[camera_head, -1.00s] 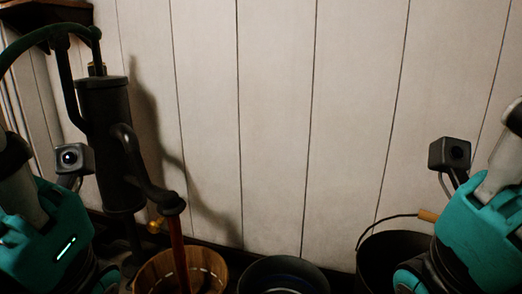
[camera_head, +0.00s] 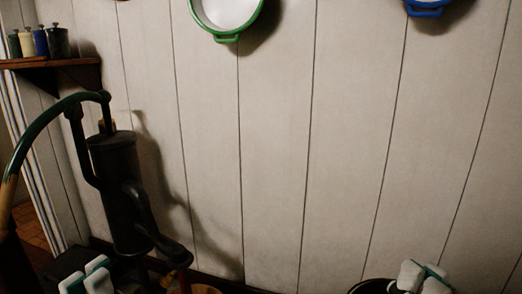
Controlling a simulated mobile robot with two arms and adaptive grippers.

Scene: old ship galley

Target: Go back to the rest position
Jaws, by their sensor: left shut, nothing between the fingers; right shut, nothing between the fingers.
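The tip of my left gripper (camera_head: 84,275) shows at the bottom left edge, in front of the foot of a dark pump. It is shut and empty. The tip of my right gripper (camera_head: 424,278) shows at the bottom right, in front of a dark bucket (camera_head: 368,287). It is also shut and empty. Only the white and teal ends of both grippers are in view; the rest is below the picture.
The black hand pump (camera_head: 119,193) with its curved handle stands at the left. A wooden shelf (camera_head: 50,62) holds several canisters. A green-rimmed pan (camera_head: 227,38) and a blue-rimmed one (camera_head: 427,12) hang on the plank wall (camera_head: 300,150). A wooden tub (camera_head: 206,289) barely shows.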

